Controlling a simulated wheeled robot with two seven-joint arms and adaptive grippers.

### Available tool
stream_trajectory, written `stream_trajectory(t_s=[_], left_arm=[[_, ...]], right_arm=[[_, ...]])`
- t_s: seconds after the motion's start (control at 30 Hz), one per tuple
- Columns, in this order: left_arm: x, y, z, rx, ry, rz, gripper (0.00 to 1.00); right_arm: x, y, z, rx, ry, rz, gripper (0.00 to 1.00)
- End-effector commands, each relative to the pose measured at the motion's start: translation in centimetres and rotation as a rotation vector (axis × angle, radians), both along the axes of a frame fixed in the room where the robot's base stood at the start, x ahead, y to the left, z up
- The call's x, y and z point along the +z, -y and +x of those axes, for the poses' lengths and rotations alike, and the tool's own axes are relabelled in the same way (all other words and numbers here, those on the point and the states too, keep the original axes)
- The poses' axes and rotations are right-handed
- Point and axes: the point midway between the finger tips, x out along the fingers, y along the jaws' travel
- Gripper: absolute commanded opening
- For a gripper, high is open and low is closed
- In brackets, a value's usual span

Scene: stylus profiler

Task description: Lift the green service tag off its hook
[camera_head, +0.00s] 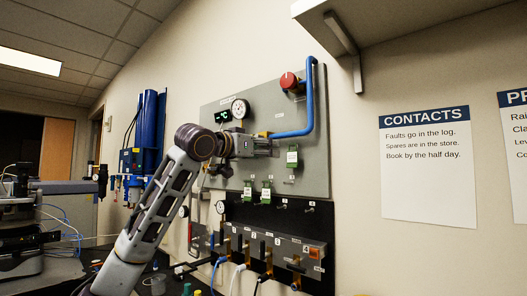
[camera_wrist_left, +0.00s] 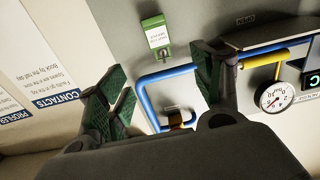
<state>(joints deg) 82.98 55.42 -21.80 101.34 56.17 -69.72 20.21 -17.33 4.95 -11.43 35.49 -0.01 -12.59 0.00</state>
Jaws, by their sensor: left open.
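A green service tag (camera_head: 292,156) with a white label hangs on the grey wall panel, just right of my left gripper (camera_head: 268,146). It also shows in the left wrist view (camera_wrist_left: 155,36), upside down at the top, beyond and between the fingertips. My right gripper is not in view.
A blue pipe (camera_head: 309,95) with a red knob (camera_head: 288,81) runs above and beside the tag. A gauge (camera_head: 240,109) sits at the upper left of the panel. Bare hooks (camera_head: 282,208) and a block of valves (camera_head: 285,250) are below. A shelf (camera_head: 400,20) overhangs at upper right.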

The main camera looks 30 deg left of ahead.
Motion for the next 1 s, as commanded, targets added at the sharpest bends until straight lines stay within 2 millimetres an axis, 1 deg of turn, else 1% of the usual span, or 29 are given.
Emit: stream_trajectory(t_s=[0.17,0.37,0.57,1.0], left_arm=[[0.0,0.0,0.2,0.000,-0.001,0.000,0.66],[0.0,0.2,1.1,-0.001,-0.002,0.000,0.66],[0.1,0.5,3.1,-0.001,-0.002,0.000,0.66],[0.1,1.2,8.3,0.000,-0.002,-0.001,0.66]], right_arm=[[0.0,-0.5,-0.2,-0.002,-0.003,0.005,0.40],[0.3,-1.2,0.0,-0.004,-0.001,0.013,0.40],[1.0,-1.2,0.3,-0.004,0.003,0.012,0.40],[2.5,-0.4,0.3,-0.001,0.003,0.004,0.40]])
